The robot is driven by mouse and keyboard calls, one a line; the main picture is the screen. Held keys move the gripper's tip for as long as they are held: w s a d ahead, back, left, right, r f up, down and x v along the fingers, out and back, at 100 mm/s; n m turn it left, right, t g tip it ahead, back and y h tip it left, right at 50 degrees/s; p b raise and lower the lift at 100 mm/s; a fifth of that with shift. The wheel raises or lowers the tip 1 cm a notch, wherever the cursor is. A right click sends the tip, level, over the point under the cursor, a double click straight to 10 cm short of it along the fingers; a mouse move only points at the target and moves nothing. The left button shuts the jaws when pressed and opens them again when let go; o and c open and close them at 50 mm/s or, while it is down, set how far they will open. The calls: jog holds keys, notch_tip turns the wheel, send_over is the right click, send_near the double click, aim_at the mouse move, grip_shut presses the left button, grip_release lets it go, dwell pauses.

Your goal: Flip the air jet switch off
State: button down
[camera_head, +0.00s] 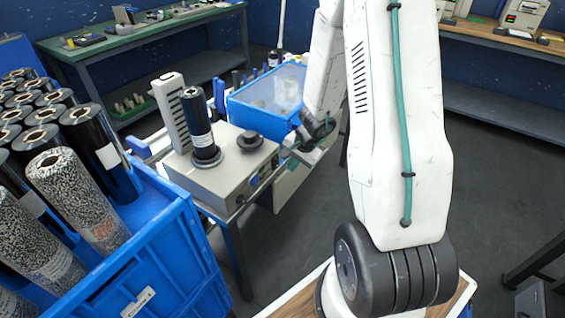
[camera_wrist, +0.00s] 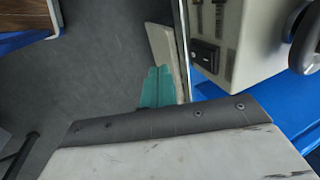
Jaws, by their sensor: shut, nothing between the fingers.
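The wrapper machine (camera_head: 215,178) is a beige box with a front panel facing right and toward me. A blue knob (camera_head: 254,181) shows on that panel. In the wrist view a small black switch (camera_wrist: 207,55) sits in the machine's side face; which way it is set is too small to tell. My gripper (camera_head: 291,166) is beside the right end of the panel, partly hidden by my own arm. Its teal fingertips (camera_wrist: 158,88) are together and empty in the wrist view, left of the switch and apart from it.
A black film roll (camera_head: 198,122) stands upright on the machine, beside a dark round knob (camera_head: 249,141). A blue clear-lidded bin (camera_head: 262,122) is behind. A blue crate (camera_head: 150,245) with several film rolls fills the left front. Grey floor (camera_wrist: 90,75) is open beside the machine.

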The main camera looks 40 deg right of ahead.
aim_at(277, 166)
jog(key=shift+w+a+f, duration=0.2)
jog(key=shift+w+a, duration=0.05)
jog(key=shift+w, duration=0.4)
jog(key=shift+w+a+f, duration=0.15)
jog(key=shift+w+a, duration=0.05)
jog(key=shift+w, duration=0.45)
jog(key=shift+w+a+f, duration=0.2)
jog(key=shift+w+a, duration=0.05)
jog(key=shift+w, duration=0.4)
jog(key=shift+w+a+f, duration=0.15)
jog(key=shift+w, duration=0.15)
jog(key=shift+r, duration=0.2)
jog(key=shift+r, duration=0.65)
